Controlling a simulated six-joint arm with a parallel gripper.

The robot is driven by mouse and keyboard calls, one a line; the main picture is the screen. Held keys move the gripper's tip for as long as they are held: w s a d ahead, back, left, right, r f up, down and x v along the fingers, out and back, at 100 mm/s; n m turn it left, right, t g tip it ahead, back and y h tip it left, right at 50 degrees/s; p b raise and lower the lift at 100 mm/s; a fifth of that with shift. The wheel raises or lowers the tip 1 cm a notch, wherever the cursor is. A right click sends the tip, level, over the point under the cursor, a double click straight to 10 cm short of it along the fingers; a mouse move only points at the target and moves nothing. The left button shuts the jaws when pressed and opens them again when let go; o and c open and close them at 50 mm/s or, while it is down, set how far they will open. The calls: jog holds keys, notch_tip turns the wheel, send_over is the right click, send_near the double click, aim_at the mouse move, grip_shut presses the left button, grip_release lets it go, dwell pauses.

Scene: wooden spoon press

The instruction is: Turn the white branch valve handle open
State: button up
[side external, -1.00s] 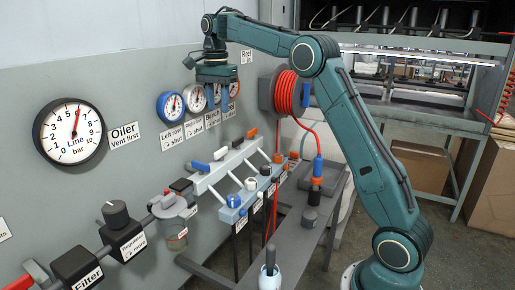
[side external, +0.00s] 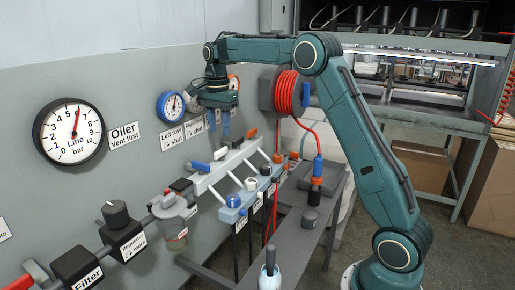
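The white branch valve handle (side external: 220,153) sits on the white manifold bar on the wall, between a blue handle (side external: 200,166) and a dark handle (side external: 237,142). My gripper (side external: 219,134) points down with its two blue fingers apart and nothing visible between them. In this view its fingertips are just above the white and dark handles; I cannot tell the gap in depth. A white knob (side external: 251,184) stands on the lower blue-grey block, between a blue knob (side external: 233,202) and a black knob (side external: 265,170).
An orange handle (side external: 251,133) is at the manifold's far end. A red hose reel (side external: 287,92) is to the right. A grey bench (side external: 305,235) stands in front.

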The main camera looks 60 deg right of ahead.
aim_at(221, 149)
jog(key=shift+f, duration=3.5)
grip_shut()
